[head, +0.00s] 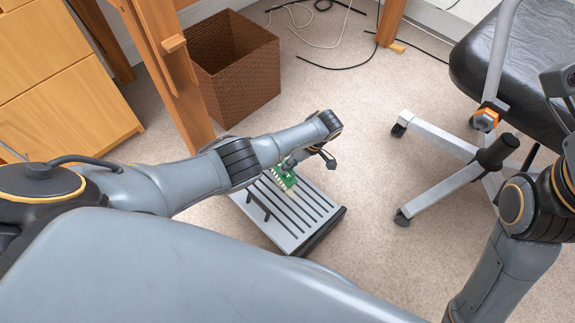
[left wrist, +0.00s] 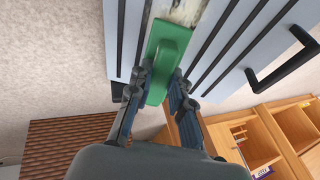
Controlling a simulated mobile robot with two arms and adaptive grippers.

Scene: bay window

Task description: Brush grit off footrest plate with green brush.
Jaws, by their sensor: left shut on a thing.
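The footrest plate (head: 284,227) is a light grey slab with dark ribbed strips, lying on the carpet in the head view. It fills the upper part of the left wrist view (left wrist: 212,62), with a dark handle-like bar on it. My left gripper (head: 289,164) is over the plate's far part, shut on the green brush (head: 281,177). In the left wrist view, the fingers (left wrist: 161,80) grip the green block (left wrist: 168,48) from both sides. Its pale bristles (left wrist: 181,10) face the plate; I cannot tell if they touch. No grit can be made out. My right gripper is out of view.
A brown woven basket (head: 233,68) stands behind the plate, beside a wooden desk leg (head: 180,85). An office chair with castered legs (head: 440,140) is at right. Cables (head: 345,66) lie at the back. Carpet between plate and chair is clear.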

